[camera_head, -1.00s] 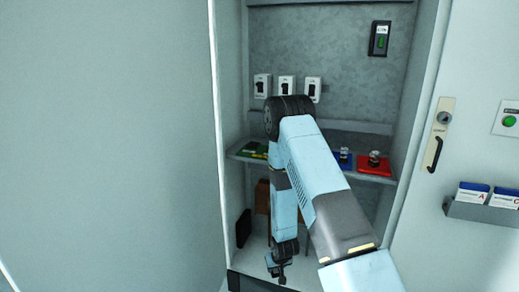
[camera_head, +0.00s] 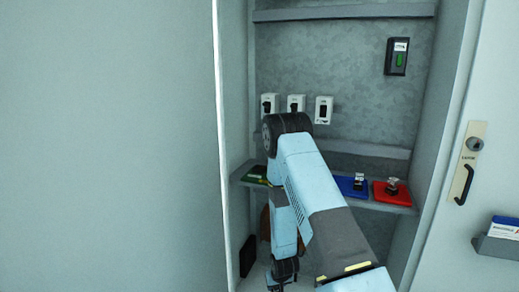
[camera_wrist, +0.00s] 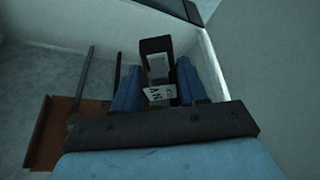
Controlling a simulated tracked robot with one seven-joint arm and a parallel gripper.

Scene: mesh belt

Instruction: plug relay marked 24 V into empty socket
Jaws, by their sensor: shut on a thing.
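In the wrist view my gripper (camera_wrist: 159,88) has its blue fingers shut on a small dark relay with a pale face (camera_wrist: 158,65). The relay carries a white tag (camera_wrist: 160,92) whose marking appears upside down and is too blurred to read surely. In the head view my gripper (camera_head: 283,282) hangs low in the cabinet, below the shelf, and the held relay cannot be made out. Three white sockets (camera_head: 270,106), (camera_head: 296,103), (camera_head: 324,110) with dark middles sit on the back wall. Which one is empty is not clear.
The shelf (camera_head: 340,195) bears green (camera_head: 257,174), blue (camera_head: 347,186) and red (camera_head: 392,196) pads. Small tagged parts stand on the blue and red ones. A dark box (camera_head: 247,256) stands low at left. A black unit with a green switch (camera_head: 397,58) hangs upper right.

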